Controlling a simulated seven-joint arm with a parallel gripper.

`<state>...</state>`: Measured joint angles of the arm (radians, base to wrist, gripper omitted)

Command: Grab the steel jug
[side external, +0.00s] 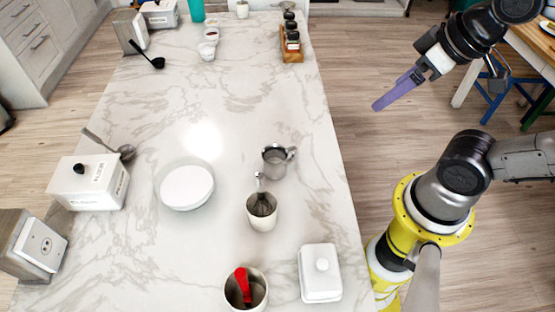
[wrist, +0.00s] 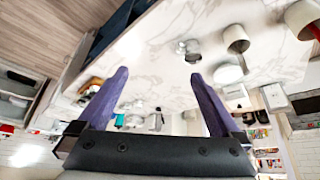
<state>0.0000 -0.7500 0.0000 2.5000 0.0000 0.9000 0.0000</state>
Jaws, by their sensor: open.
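The steel jug (side external: 277,160) stands upright on the marble counter in the side view, right of the white round dish, with its handle to the upper right. In the wrist view the jug (wrist: 190,50) shows small and beyond the fingertips. My gripper (side external: 378,105) is up at the right of the side view, past the counter's right edge and apart from the jug. In the wrist view my gripper (wrist: 158,75) has its two purple fingers spread wide with nothing between them.
A white cup with a whisk (side external: 262,212) stands close in front of the jug. A white dish (side external: 186,187) lies to its left. A lidded white butter dish (side external: 320,272) and a cup with a red utensil (side external: 238,300) are nearer. The counter behind the jug is clear.

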